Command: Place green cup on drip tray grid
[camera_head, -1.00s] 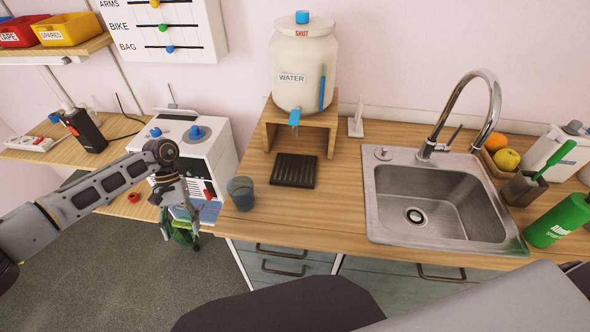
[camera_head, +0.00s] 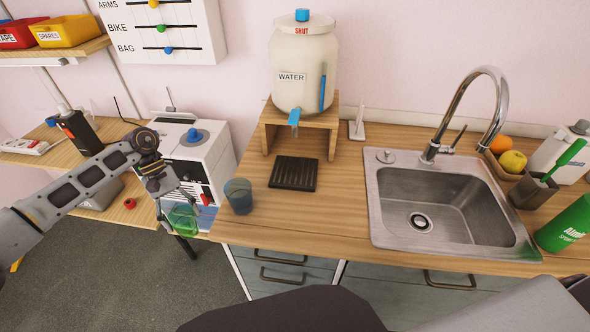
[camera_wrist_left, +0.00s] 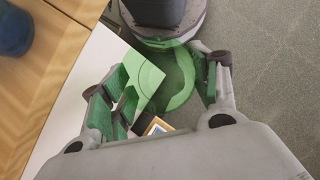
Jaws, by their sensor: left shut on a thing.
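My left gripper (camera_head: 178,207) is shut on the green cup (camera_head: 184,222), which is see-through. It holds the cup in the air over the floor, just off the counter's left front corner. In the left wrist view the green cup (camera_wrist_left: 180,85) shows between the fingers of the gripper (camera_wrist_left: 160,95). The drip tray grid (camera_head: 293,173) is a dark ribbed square on the counter in front of the water dispenser, to the right of the gripper. Nothing stands on it. My right gripper is not in view.
A blue cup (camera_head: 239,197) stands on the counter between the green cup and the grid. The water dispenser (camera_head: 303,65) sits on a wooden stand (camera_head: 333,130) behind the grid, its blue tap (camera_head: 294,117) overhanging. A white box-shaped machine (camera_head: 205,165) is behind my gripper. The sink (camera_head: 376,210) is right.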

